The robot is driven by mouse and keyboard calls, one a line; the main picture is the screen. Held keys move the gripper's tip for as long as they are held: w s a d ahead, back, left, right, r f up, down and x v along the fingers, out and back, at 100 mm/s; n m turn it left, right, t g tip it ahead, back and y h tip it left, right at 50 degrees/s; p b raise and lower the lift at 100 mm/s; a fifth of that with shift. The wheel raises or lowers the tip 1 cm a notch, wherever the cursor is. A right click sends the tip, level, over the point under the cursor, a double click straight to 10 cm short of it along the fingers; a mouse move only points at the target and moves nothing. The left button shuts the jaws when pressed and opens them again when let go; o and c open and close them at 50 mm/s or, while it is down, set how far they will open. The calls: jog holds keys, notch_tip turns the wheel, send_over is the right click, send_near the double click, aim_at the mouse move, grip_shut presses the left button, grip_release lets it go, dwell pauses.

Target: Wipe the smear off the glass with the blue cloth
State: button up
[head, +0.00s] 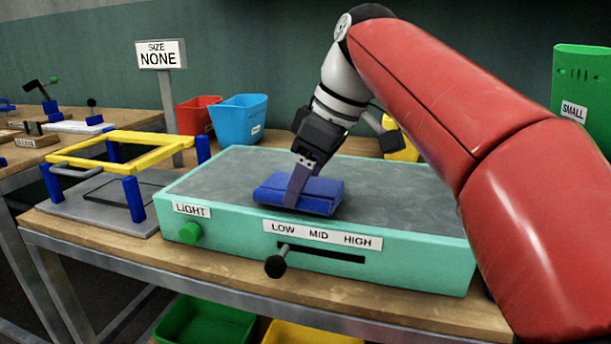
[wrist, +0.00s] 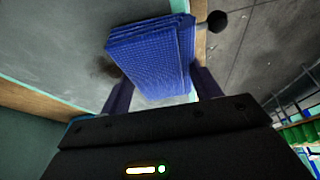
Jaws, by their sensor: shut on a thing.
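The blue cloth (head: 325,198), a folded pad, is on or just above the grey glass top (head: 225,176) of a teal box, near its front edge; I cannot tell whether it touches. My gripper (head: 300,188) points down and is shut on the cloth. In the wrist view the cloth (wrist: 150,58) sits between the two fingers. A dark brownish smear (wrist: 99,66) shows on the glass beside the cloth's left edge in the wrist view, partly hidden by the cloth. I cannot make out the smear in the head view.
The box front has a green LIGHT knob (head: 190,233) and a black-knobbed slider lever (head: 275,266) under LOW, MID, HIGH. A yellow frame press (head: 120,147) stands to the left. Red (head: 197,115) and blue (head: 239,115) bins stand behind. The glass left of the cloth is clear.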

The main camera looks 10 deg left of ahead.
aim_at(311, 177)
jog(key=shift+f+b, duration=0.35)
jog(key=shift+f, duration=0.2)
jog(key=shift+w+r+p, duration=0.2)
jog(key=shift+w+p, duration=0.25)
jog(key=shift+p, duration=0.05)
jog(key=shift+w+d+p, duration=0.1)
jog(key=shift+w+p, duration=0.8)
jog(key=shift+w, duration=0.2)
jog(key=shift+w+f, duration=0.15)
jog(key=shift+w, duration=0.4)
jog(key=shift+w+d+f, duration=0.1)
jog(key=shift+w, duration=0.8)
jog(key=shift+w+d+f, duration=0.1)
jog(key=shift+w, duration=0.8)
jog(key=shift+w+d+r, duration=0.15)
jog(key=shift+w, duration=1.5)
jog(key=shift+s, duration=0.15)
